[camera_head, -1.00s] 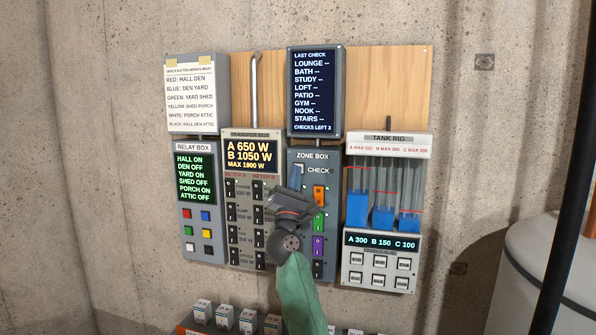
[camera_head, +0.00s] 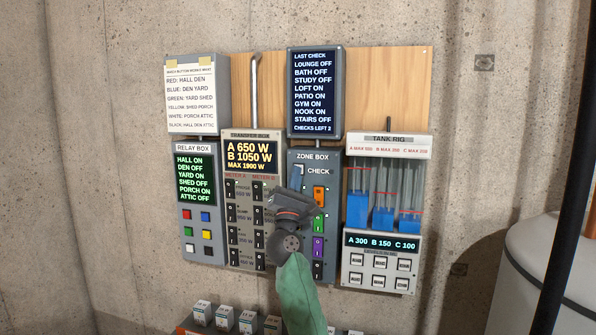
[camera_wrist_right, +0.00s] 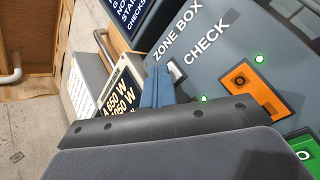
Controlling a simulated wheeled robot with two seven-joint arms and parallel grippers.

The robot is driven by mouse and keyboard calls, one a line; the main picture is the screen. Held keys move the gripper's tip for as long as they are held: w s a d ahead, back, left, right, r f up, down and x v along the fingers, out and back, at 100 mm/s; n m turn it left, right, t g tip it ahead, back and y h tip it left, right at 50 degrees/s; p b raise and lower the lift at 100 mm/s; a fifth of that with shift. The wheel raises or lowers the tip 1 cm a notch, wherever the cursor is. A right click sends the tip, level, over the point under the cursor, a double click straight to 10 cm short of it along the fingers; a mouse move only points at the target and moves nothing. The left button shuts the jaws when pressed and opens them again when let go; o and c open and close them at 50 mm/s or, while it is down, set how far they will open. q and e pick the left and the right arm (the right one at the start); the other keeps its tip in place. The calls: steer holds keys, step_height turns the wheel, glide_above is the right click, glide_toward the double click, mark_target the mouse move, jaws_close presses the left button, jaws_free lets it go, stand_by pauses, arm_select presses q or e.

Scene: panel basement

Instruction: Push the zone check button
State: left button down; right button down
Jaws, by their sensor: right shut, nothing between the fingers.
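The zone box (camera_head: 327,158) is a grey panel labelled CHECK near its top. The pale check button (camera_wrist_right: 177,71) sits left of that label in the wrist view, partly hidden by my fingers. My right gripper (camera_head: 296,178) is shut and empty, its blue fingertips at the button. The fingers also show in the wrist view (camera_wrist_right: 157,88); I cannot tell whether they touch the button. The last check display (camera_head: 314,90) above reads lounge, bath, study and stairs OFF, loft, patio, gym and nook ON, checks left 2. My left gripper is out of view.
The transfer box (camera_head: 252,152) and relay box (camera_head: 192,146) are to the left, the tank rig (camera_head: 388,140) to the right. An orange switch (camera_wrist_right: 240,80) lies below the CHECK label, near my gripper. A dark pole (camera_head: 566,170) stands at the far right.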

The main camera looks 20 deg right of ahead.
steer(key=shift+s+a, duration=0.4)
steer(key=shift+s, duration=0.15)
steer(key=shift+s+a+p, duration=0.3)
steer(key=shift+s+a, duration=0.4)
steer(key=shift+s, duration=0.35)
steer(key=shift+s+a+p, duration=0.3)
steer(key=shift+s+a, duration=0.4)
steer(key=shift+s, duration=0.35)
